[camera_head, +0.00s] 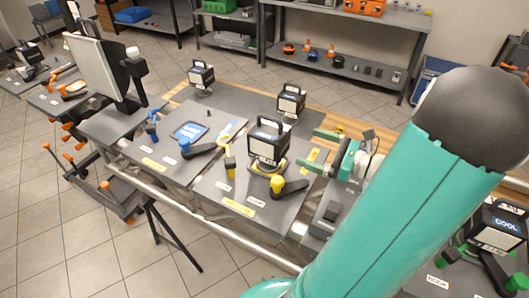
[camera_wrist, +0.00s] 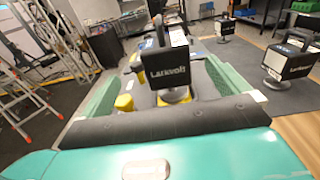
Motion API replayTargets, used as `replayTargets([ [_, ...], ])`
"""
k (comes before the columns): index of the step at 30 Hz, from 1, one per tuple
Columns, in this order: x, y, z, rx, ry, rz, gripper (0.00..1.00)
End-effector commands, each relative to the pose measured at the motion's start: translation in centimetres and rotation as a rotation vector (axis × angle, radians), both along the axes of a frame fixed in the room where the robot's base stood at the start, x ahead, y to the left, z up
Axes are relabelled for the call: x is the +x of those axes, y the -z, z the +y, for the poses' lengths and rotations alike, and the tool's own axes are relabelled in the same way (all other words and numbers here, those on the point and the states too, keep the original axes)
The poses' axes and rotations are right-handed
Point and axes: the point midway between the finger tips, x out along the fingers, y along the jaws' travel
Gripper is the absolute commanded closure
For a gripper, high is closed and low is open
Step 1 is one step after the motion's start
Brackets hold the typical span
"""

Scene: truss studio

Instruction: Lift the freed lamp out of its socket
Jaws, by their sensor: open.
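A black box-shaped lamp (camera_head: 268,142) with a top handle and a pale lower panel stands upright in a yellow-ringed socket (camera_head: 256,169) on the grey bench panel. A yellow-knobbed lever (camera_head: 279,183) with a dark arm lies in front of it. My gripper (camera_head: 318,151) is open and empty, to the right of the lamp, its teal fingers pointing at it. In the wrist view the lamp (camera_wrist: 168,65), lettered "Larkvolt", appears ahead between the spread fingers (camera_wrist: 167,80), with no contact visible. Its base is partly hidden there by the gripper body.
Two similar lamps stand behind, one (camera_head: 290,101) near the back right and one (camera_head: 201,76) farther left. A blue-marked panel (camera_head: 188,131) with a blue lever lies left of the lamp. A tilted screen (camera_head: 97,68) stands at left. Shelves (camera_head: 345,70) line the back.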

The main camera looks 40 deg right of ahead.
Motion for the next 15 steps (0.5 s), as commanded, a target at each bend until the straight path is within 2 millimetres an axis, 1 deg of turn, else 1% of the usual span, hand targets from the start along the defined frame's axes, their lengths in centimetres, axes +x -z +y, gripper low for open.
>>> replayTargets([
  [2,-0.1,0.0,-0.4,0.012,0.014,-0.011,0.00],
  [5,0.7,-0.1,-0.1,0.015,0.012,-0.014,0.00],
  [15,6.3,-0.1,1.8,0.014,0.012,-0.011,0.00],
])
